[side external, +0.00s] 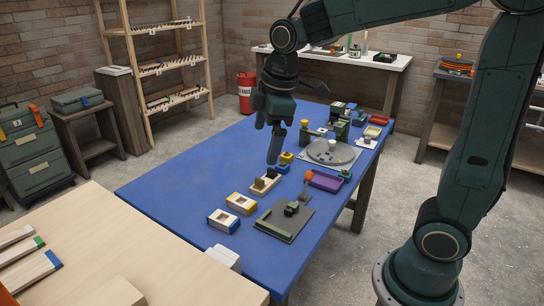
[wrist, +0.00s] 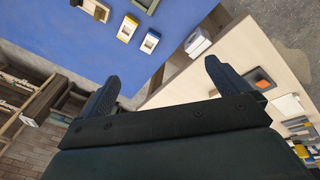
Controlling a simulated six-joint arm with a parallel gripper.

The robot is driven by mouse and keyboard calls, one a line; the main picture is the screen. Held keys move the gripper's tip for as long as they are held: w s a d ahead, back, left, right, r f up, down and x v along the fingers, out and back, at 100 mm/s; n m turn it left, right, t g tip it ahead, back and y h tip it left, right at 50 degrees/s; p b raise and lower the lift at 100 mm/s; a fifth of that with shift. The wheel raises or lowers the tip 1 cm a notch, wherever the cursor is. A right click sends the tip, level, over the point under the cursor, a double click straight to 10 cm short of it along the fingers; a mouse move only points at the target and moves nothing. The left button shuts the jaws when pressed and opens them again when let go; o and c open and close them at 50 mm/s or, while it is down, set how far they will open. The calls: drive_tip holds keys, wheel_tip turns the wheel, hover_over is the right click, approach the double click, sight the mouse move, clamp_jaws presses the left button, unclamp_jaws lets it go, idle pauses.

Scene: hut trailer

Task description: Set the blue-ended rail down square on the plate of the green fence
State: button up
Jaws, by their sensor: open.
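The blue-ended rail (side external: 28,273) is a pale wooden bar with a blue end, lying on the light wood bench at the lower left of the side view. The green fence (side external: 263,215) runs along the left side of a dark green plate (side external: 282,229) on the blue table. A small dark clamp-like block stands on the plate's right part. My gripper (side external: 272,140) is above the blue table, beyond the plate and well away from the rail. In the wrist view my gripper (wrist: 163,87) has its fingers wide apart with nothing between them.
Green-ended and white rails lie beside the blue-ended one. Yellow-ended (side external: 241,203) and blue-ended blocks (side external: 223,221) stand left of the plate. A white block (side external: 224,257) sits near the bench. A grey turntable (side external: 331,152) and small parts crowd the table's far right. The table's left is clear.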

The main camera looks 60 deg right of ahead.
drive_tip(key=w+f+n+g, duration=0.1)
drive_tip(key=w+f+n, duration=0.45)
drive_tip(key=w, duration=0.25)
drive_tip(key=n+g, duration=0.2)
drive_tip(key=n, duration=0.2)
approach(225, 220)
drive_tip(key=shift+s+f, duration=0.1)
drive_tip(key=shift+f, duration=0.75)
drive_tip(key=shift+f, duration=2.55)
drive_tip(key=c, duration=1)
drive_tip(key=shift+r, duration=0.1)
